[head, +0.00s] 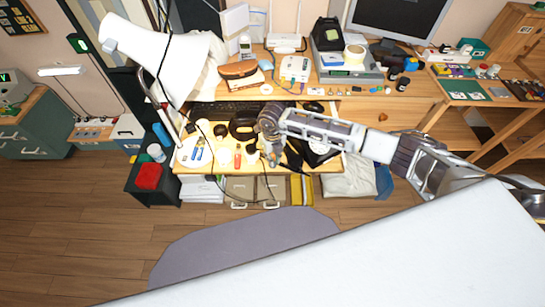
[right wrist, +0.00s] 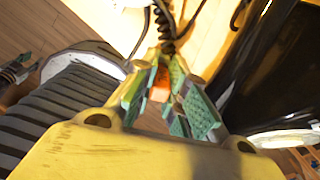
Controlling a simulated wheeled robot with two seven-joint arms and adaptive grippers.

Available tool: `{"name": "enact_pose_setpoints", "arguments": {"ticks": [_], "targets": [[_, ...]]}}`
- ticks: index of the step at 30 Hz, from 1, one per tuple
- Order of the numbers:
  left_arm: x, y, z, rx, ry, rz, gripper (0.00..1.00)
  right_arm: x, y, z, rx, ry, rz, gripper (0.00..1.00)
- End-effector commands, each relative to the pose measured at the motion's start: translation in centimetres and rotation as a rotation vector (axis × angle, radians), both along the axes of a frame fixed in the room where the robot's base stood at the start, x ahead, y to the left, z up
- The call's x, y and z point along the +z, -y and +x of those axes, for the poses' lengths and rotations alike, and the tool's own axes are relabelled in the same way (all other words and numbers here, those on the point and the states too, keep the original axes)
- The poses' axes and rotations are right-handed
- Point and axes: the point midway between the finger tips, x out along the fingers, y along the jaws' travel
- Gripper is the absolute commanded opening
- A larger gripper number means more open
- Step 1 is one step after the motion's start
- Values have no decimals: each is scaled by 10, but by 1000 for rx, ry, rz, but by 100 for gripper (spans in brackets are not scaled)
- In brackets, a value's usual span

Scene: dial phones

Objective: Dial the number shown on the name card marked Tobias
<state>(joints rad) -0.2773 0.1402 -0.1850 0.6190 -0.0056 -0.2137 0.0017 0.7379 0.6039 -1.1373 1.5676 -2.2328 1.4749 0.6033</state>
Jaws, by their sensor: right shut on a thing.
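A black phone (head: 325,158) with a pale round dial (head: 318,146) sits at the right of the lower desk shelf. My right gripper (head: 272,158) is over this shelf, just left of the phone. In the right wrist view the gripper (right wrist: 165,88) has its green-padded fingers closed around a small orange-red thing (right wrist: 160,80), mostly hidden. A dark coiled cord (right wrist: 166,28) runs just beyond the fingertips. A glossy black body with a white round part (right wrist: 285,139) is at the right there. No name card can be read. My left gripper is out of view.
A white lamp (head: 160,52) leans over the desk's left side. Small tools and bottles (head: 198,152) lie left of my gripper. A keyboard (head: 225,106) lies behind it. A router (head: 286,43) and a monitor (head: 400,18) stand on the upper shelf.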

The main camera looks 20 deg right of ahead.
Motion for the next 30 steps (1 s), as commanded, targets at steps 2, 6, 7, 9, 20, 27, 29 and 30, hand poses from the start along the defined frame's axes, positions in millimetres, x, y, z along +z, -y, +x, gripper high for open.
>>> {"name": "enact_pose_setpoints", "arguments": {"ticks": [2,6,7,9,20,27,29,30], "targets": [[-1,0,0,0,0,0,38,-2,0,0,0,0,0,0],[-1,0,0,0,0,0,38,-2,0,0,0,0,0,0],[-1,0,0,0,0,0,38,-2,0,0,0,0,0,0],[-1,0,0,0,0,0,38,-1,0,0,0,0,0,15],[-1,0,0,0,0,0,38,-1,0,0,0,0,0,39],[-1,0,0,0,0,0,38,1,0,0,0,0,0,39],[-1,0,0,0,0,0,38,3,0,0,0,0,0,39],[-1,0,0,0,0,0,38,6,0,0,0,0,0,39]]}}
